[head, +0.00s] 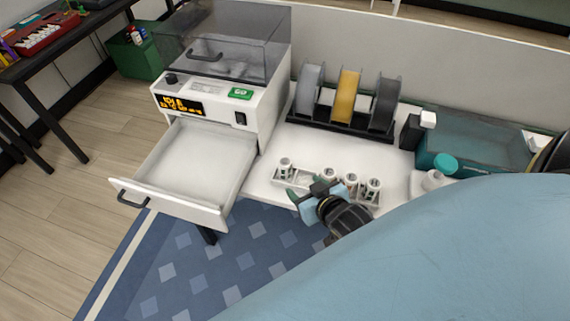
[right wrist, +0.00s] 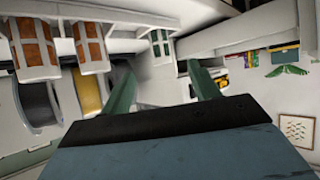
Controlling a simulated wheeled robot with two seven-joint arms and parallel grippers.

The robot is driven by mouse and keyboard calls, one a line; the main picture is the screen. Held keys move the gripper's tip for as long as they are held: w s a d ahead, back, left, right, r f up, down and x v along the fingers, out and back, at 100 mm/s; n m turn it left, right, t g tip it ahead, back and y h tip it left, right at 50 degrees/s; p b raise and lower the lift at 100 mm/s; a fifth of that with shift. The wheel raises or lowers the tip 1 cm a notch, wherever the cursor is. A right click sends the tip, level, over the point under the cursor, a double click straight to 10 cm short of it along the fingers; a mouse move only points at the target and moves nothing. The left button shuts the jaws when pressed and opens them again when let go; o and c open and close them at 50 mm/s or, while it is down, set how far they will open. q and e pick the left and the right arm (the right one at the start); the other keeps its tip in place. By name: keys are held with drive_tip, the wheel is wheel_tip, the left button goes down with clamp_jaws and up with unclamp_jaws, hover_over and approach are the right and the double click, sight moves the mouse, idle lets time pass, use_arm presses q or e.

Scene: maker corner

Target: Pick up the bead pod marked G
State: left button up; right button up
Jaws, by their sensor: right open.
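Several small white bead pods stand in a row in a white holder (head: 312,179) on the white worktop. One pod (head: 285,166) is at the left end; others stand to the right, near my right gripper (head: 302,190). No letter is legible, so I cannot tell which pod is marked G. My right gripper is open with green fingers, empty, at the holder's front edge. My left gripper is not in view.
A white machine (head: 222,128) with its drawer (head: 190,170) pulled out stands left of the holder. A rack of spools (head: 347,98) stands behind it.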

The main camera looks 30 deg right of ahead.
sight(288, 169)
drive_tip(key=shift+t, duration=0.8)
drive_tip(key=b+x, duration=0.3)
drive_tip(key=x, duration=0.1)
drive_tip(key=b+x, duration=0.3)
drive_tip(key=x, duration=0.2)
drive_tip(key=shift+d, duration=0.25)
drive_tip(key=shift+w+f+b, duration=0.25)
drive_tip(key=shift+w+b, duration=0.2)
drive_tip(key=shift+w, duration=0.05)
drive_tip(key=b+x, duration=0.3)
drive_tip(key=shift+w+f+b, duration=0.2)
drive_tip(key=shift+f+b, duration=0.1)
drive_tip(key=shift+b, duration=0.1)
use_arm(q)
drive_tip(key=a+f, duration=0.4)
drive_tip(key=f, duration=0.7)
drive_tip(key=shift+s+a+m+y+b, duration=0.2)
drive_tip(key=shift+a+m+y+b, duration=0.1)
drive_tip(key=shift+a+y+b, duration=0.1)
use_arm(e)
drive_tip(key=shift+w+d+f, duration=0.1)
drive_tip(key=shift+w+d, duration=0.05)
drive_tip(key=shift+w, duration=0.3)
